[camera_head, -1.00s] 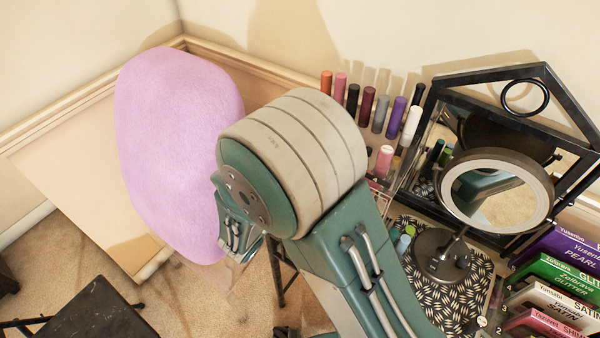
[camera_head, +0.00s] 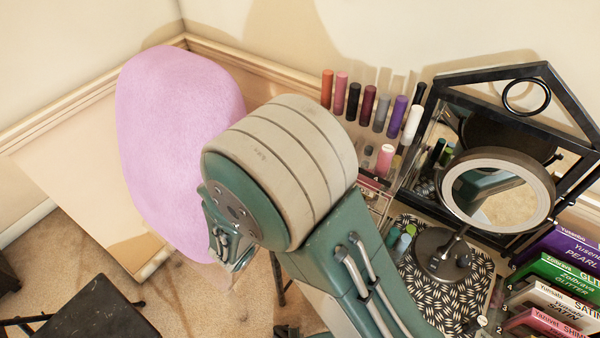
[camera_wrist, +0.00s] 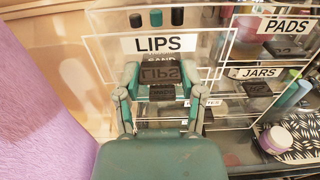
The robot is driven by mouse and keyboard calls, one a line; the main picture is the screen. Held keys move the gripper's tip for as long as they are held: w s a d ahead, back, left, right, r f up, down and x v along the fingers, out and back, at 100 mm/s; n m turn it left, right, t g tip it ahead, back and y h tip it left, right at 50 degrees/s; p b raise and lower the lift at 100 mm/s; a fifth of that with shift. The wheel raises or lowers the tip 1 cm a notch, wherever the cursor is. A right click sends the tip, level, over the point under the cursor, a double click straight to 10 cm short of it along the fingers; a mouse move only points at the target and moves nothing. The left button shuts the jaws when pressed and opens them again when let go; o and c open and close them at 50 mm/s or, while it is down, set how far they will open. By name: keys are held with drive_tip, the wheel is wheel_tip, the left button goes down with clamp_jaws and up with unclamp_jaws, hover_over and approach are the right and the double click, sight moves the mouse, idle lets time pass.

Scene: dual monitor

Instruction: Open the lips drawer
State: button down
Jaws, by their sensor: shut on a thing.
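The lips drawer (camera_wrist: 203,45) is clear, with a white LIPS label on its front, in the wrist view. Its dark handle (camera_wrist: 160,74) lies under the label and mirrors the lettering. My gripper (camera_wrist: 160,80) has one finger on each side of this handle and is shut on it. The drawer front seems to stand forward of the fronts below it; how far it is out I cannot tell. In the head view my arm hides the drawer and handle.
Drawers labelled PADS (camera_wrist: 287,25) and JARS (camera_wrist: 256,73) are to the right. A round mirror (camera_head: 549,193) and several upright tubes (camera_head: 368,102) are nearby. A large pink fuzzy form (camera_head: 175,140) is close on the left.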

drive_tip(key=v, duration=1)
drive_tip(key=shift+a, duration=0.3)
drive_tip(key=shift+s, duration=0.1)
drive_tip(key=shift+c, duration=1)
unclamp_jaws()
drive_tip(key=v, duration=1.2)
drive_tip(key=shift+f, duration=0.1)
